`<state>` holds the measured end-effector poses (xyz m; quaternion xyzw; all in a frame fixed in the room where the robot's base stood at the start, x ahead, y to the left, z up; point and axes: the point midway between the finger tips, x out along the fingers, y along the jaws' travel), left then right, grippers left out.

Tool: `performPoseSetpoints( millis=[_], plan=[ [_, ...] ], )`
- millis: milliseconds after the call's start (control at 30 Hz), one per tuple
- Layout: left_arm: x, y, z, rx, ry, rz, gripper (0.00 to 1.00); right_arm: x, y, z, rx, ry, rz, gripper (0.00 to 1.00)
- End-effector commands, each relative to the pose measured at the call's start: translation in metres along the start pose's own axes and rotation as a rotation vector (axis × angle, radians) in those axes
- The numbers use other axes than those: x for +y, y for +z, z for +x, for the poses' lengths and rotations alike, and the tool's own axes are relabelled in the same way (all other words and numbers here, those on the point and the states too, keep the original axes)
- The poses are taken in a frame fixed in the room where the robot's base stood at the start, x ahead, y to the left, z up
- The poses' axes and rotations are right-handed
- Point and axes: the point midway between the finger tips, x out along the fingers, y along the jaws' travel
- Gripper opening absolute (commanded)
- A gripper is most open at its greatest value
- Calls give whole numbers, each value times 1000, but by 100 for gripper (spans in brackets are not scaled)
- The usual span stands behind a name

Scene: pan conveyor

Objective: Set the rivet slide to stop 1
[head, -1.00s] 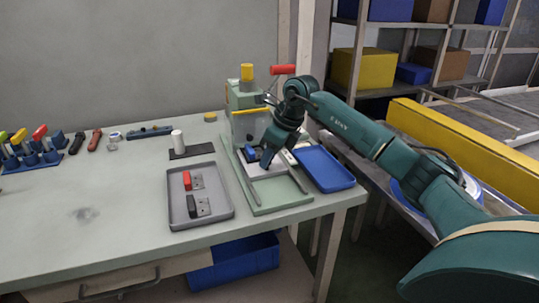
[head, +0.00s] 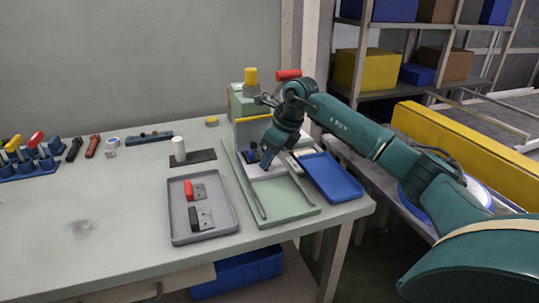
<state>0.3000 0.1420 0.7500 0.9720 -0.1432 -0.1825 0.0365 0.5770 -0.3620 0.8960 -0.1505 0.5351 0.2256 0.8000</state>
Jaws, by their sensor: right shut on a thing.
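The rivet machine (head: 242,103) is pale green with a yellow knob on top and a red handle at its right. Its flat green base (head: 288,217) reaches toward the table's front edge and carries two thin rails. The light slide plate (head: 267,174) sits on the rails close to the machine's body, with a dark blue part on it. My right gripper (head: 262,160) is shut at this plate, on what looks like the dark blue part. The fingertips are small and partly hidden by the wrist. The stop marks cannot be made out. My left gripper is out of view.
A grey tray (head: 205,238) with red and black handled pieces lies left of the base. A blue tray (head: 336,183) lies close at its right. A white post (head: 178,147) stands on a dark plate behind the grey tray. The left table front is clear.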

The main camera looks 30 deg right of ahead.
Motion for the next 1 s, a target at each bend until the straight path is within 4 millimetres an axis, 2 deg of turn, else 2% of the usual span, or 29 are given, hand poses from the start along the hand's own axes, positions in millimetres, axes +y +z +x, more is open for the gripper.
performPoseSetpoints(
  millis=[333,367,600,867,1000],
  plan=[
    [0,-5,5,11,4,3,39,0,0,0,-1,-1,0,0],
    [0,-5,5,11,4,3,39,0,0,0,-1,-1,0,25],
    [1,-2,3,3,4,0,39,0,0,0,-1,0,0,44],
    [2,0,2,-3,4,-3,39,0,0,-2,-1,0,0,44],
    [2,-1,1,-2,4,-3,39,0,0,-16,-2,-2,0,44]
  ],
)
